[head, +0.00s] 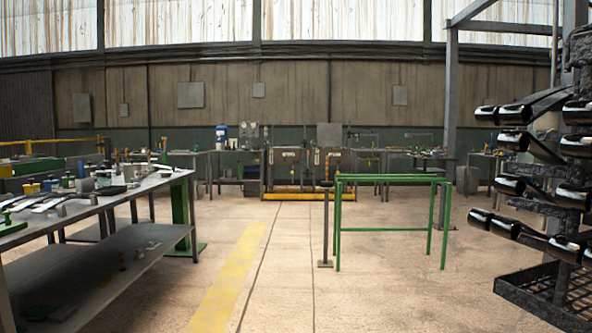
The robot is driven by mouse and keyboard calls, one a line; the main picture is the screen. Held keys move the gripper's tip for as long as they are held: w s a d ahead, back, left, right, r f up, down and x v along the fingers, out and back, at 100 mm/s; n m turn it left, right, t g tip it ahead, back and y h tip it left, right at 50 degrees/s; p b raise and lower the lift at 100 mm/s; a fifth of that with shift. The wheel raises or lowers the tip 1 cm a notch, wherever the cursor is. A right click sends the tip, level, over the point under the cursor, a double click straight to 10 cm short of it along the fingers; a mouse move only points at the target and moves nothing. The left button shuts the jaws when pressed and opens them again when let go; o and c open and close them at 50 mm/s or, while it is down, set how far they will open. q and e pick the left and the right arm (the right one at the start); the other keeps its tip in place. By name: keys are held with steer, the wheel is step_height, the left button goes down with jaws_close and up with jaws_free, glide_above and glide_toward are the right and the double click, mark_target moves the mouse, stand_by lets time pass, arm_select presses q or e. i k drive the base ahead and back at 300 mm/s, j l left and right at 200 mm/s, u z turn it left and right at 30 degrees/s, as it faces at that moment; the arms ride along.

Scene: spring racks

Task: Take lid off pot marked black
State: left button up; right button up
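I cannot make out a pot with a lid or a black mark in the head view. A long grey workbench (95,207) at the left carries several small items in green, yellow, blue and grey, too small to tell apart. Neither of my grippers is in view.
A dark rack (578,262) with several glossy black cylinders (515,141) stands close at the right. A green metal frame (340,225) stands mid-floor, beside a thin dark post (325,225). More benches line the back wall. The floor (285,290) ahead is clear, with a yellow stripe (232,282).

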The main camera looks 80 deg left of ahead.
mark_target(135, 171)
steer(key=u, duration=3.6)
steer(key=i+l+z, duration=0.35)
steer(key=i, duration=0.3)
steer(key=i+l+z, duration=0.35)
steer(key=i, duration=0.35)
steer(key=i+z, duration=0.35)
steer(key=i, duration=0.3)
steer(key=i+u, duration=0.1)
steer(key=i, duration=0.45)
steer(key=i+l+u, duration=0.1)
steer(key=i, duration=0.45)
steer(key=i+l+u, duration=0.15)
steer(key=i, duration=0.35)
steer(key=i+l+u, duration=0.15)
steer(key=i+u, duration=0.25)
steer(key=i+l+u, duration=0.2)
steer(key=u, duration=0.25)
steer(key=i+l+u, duration=0.55)
steer(key=l+u, duration=0.25)
steer(key=i+l+u, duration=0.15)
steer(key=l+u, duration=0.25)
